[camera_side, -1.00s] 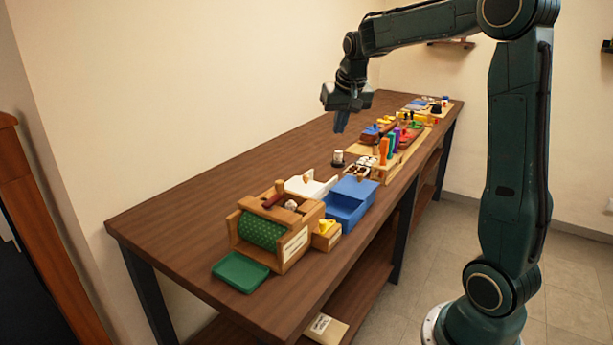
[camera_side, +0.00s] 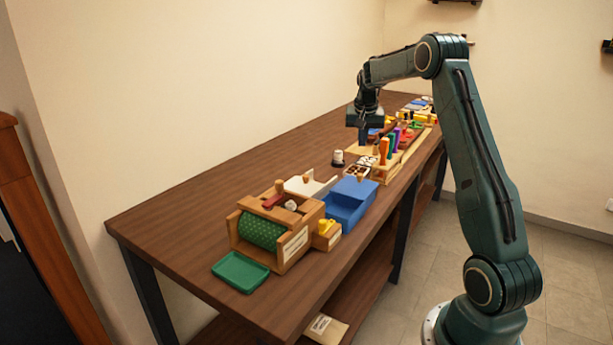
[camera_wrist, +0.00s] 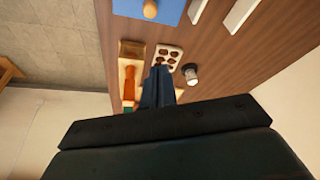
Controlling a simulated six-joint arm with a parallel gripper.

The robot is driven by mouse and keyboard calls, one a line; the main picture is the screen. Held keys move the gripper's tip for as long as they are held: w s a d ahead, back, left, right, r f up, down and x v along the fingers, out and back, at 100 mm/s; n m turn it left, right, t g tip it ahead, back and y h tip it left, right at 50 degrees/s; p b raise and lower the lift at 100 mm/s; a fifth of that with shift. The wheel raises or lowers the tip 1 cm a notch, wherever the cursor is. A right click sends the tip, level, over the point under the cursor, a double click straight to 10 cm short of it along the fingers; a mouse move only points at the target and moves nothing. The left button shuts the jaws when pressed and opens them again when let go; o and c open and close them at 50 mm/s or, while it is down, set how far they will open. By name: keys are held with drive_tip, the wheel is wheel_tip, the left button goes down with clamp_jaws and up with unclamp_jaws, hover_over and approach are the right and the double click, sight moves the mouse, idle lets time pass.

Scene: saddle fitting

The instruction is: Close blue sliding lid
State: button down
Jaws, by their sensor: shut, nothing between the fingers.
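A blue box (camera_side: 345,208) stands on the bench, left of my gripper in the side view. Its raised far part looks like the blue lid (camera_side: 354,188), with a lower recessed part nearer the camera; how far the lid covers the box is hard to tell. Part of the blue surface (camera_wrist: 133,9) shows at the top edge of the wrist view, with a round wooden knob (camera_wrist: 150,9) in front of it or on it. My gripper (camera_side: 362,138) is shut and empty, pointing down beyond the blue box; its fingers also show in the wrist view (camera_wrist: 158,75).
A white and black cylinder (camera_side: 338,158) and a tray with round brown pieces (camera_wrist: 167,57) lie between my gripper and the box. A wooden box with a green roller (camera_side: 262,231), a green tray (camera_side: 240,271) and a white piece (camera_side: 312,187) stand nearby. The bench's back strip is clear.

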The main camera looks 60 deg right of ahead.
drive_tip(key=shift+f, duration=0.1)
drive_tip(key=shift+s+a+f, duration=0.1)
drive_tip(key=shift+a+f, duration=0.1)
drive_tip(key=shift+f, duration=2.15)
drive_tip(key=shift+s+a+f, duration=0.1)
drive_tip(key=shift+a+f, duration=0.05)
drive_tip(key=shift+f, duration=2.2)
approach(344, 191)
drive_tip(key=x, duration=0.5)
drive_tip(key=shift+d+f, duration=0.1)
drive_tip(key=shift+d, duration=0.15)
drive_tip(key=shift+a, duration=0.25)
drive_tip(key=shift+f, duration=0.15)
